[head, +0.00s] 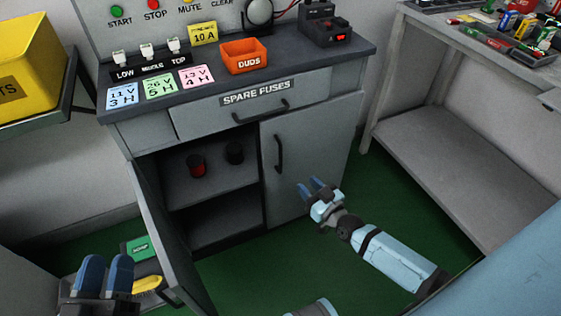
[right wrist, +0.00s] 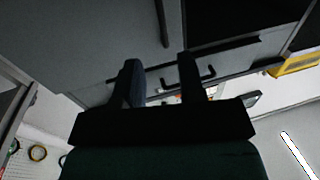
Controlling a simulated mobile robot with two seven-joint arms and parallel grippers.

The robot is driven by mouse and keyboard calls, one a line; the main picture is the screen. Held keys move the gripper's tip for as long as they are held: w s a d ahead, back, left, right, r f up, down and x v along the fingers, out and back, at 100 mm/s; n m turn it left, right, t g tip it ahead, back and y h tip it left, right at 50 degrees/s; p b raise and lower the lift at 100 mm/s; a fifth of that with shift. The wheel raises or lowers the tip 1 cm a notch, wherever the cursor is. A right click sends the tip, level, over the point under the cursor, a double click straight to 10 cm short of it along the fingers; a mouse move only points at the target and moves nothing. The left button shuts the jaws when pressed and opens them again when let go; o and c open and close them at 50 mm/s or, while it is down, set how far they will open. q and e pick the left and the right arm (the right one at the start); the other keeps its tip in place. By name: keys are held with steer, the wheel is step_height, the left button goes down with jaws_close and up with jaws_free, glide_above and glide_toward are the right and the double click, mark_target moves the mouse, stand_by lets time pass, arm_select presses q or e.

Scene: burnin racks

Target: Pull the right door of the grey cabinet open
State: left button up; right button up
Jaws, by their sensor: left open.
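The grey cabinet (head: 150,130) has its left door (head: 170,235) swung open and its right door (head: 312,150) shut. The right door's dark vertical handle (head: 279,154) is near that door's left edge; it also shows at the top of the right wrist view (right wrist: 162,22). My right gripper (head: 314,185) is open and empty in front of the right door, lower and to the right of the handle, not touching it. My left gripper (head: 105,265) is open at the lower left, near the open left door, with nothing seen between its fingers.
Two dark cylinders (head: 196,167) stand on the cabinet's inner shelf. Above the doors is a drawer with a handle (head: 260,112). A grey workbench (head: 455,150) stands to the right. A yellow bin (head: 28,70) is at the left.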

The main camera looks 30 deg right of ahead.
steer(key=b, duration=0.4)
glide_above(281, 171)
steer(key=shift+w+d, duration=0.1)
steer(key=shift+w, duration=0.2)
arm_select(q)
steer(key=f, duration=0.1)
steer(key=f+g, duration=0.1)
steer(key=f, duration=0.1)
steer(key=f+g, duration=0.1)
steer(key=f, duration=0.1)
steer(key=shift+w+d, duration=0.2)
steer(key=shift+d, duration=0.05)
arm_select(e)
jaws_close()
